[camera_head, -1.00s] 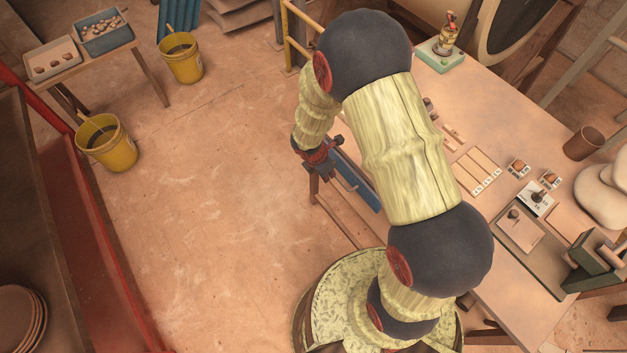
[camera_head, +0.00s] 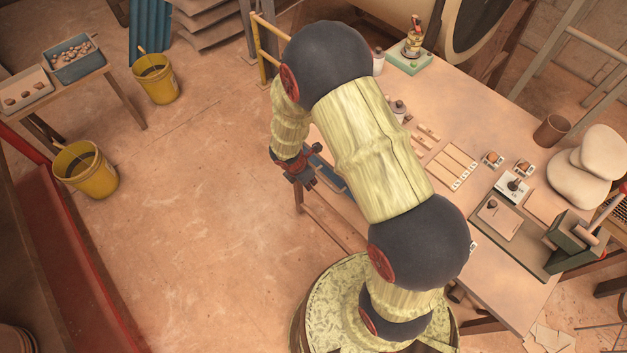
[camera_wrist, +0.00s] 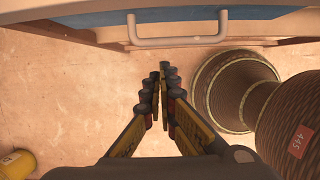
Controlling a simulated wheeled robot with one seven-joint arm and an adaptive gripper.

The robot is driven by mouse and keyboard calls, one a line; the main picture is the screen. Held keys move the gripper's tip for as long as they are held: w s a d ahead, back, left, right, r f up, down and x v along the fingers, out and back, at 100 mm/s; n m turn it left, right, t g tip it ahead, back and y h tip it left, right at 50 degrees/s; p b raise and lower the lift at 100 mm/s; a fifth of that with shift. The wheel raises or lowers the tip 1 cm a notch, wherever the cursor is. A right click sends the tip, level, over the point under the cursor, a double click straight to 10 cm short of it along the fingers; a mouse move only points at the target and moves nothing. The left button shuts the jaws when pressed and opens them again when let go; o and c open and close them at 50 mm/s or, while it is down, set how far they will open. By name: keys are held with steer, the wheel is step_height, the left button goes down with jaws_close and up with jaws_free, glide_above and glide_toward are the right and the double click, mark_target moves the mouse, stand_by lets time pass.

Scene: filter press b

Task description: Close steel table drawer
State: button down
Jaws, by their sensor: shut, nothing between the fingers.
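The steel table drawer (camera_head: 330,176) has a blue front and juts from the table's left side in the head view, partly hidden by my arm. In the wrist view, its blue front (camera_wrist: 105,19) runs across the top, with a pale bar handle (camera_wrist: 178,41) on it. My gripper (camera_wrist: 163,70) is shut and empty, pointing at the handle with a gap between. In the head view, my gripper (camera_head: 306,182) is beside the drawer front. The table (camera_head: 475,90) stands behind my arm. How far the drawer is open is hard to tell.
Wooden strips (camera_head: 450,165), small labelled pieces and a brown cup (camera_head: 551,131) are on the tabletop. Yellow buckets (camera_head: 156,80) and a side bench with trays (camera_head: 75,60) are at the left. The floor (camera_head: 190,220) between is clear.

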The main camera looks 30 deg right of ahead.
steer(key=a+p+v, duration=0.1)
steer(key=p+v, duration=0.3)
steer(key=v, duration=0.6)
steer(key=shift+s+a+r, duration=0.2)
steer(key=shift+s, duration=0.05)
steer(key=s+r+m+g, duration=0.2)
steer(key=s+r+m, duration=0.3)
steer(key=s+m, duration=0.4)
steer(key=s+r+m+t+y, duration=0.1)
steer(key=s+r+m+t, duration=0.1)
steer(key=r, duration=0.8)
steer(key=s+a+r+m+t+y, duration=0.1)
steer(key=s+r+m, duration=0.3)
steer(key=r, duration=0.6)
steer(key=s+r+m+t+y, duration=0.1)
steer(key=s+r+m+t, duration=0.2)
steer(key=r+m, duration=0.3)
step_height(320, 180, up, 4)
steer(key=shift+a+r+t, duration=0.1)
steer(key=shift+a+t, duration=0.15)
steer(key=shift+t, duration=0.15)
